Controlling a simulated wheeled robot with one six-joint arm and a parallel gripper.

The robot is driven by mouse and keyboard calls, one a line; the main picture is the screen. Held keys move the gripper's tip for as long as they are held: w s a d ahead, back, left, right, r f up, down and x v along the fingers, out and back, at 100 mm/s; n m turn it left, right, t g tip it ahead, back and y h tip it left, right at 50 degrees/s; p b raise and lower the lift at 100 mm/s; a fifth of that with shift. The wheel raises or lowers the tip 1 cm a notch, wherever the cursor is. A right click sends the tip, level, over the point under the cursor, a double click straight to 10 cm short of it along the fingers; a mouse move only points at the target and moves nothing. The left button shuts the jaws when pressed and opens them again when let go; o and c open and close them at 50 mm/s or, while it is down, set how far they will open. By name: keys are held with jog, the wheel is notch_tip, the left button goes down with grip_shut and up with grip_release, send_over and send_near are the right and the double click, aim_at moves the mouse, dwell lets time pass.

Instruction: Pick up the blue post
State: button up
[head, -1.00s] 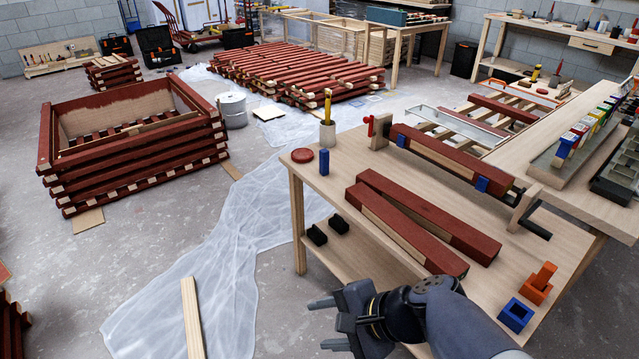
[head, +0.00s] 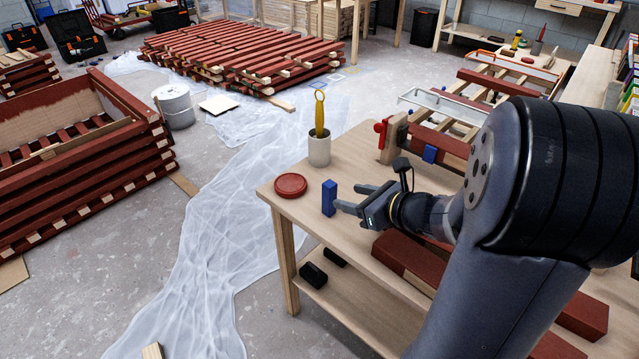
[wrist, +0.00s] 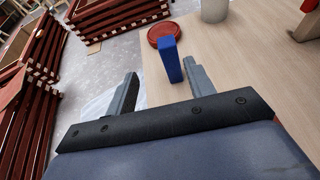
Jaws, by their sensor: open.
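The blue post (head: 329,197) stands upright on the wooden workbench (head: 350,150), near its left edge. It also shows in the wrist view (wrist: 171,59), just beyond the fingertips and in front of the right finger. My gripper (head: 350,197) is open and empty, to the right of the post in the head view, with its fingers pointing at it. In the wrist view my gripper (wrist: 160,75) has its two fingers spread apart. The post lies off-centre toward the right finger, and I cannot tell whether they touch.
A round red lid (head: 291,185) lies close beside the post. A pale cup (head: 319,150) holding a yellow-handled tool stands behind it. Long red battens (head: 403,262) lie on the bench, partly behind my arm. Black blocks (head: 314,276) sit on the lower shelf.

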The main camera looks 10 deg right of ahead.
aim_at(325, 186)
jog(key=x, duration=0.7)
jog(key=d+b+x, duration=0.1)
jog(key=x, duration=0.3)
jog(key=shift+w+r, duration=0.2)
jog(key=shift+w, duration=0.25)
jog(key=shift+c, duration=0.3)
jog(key=c, duration=1)
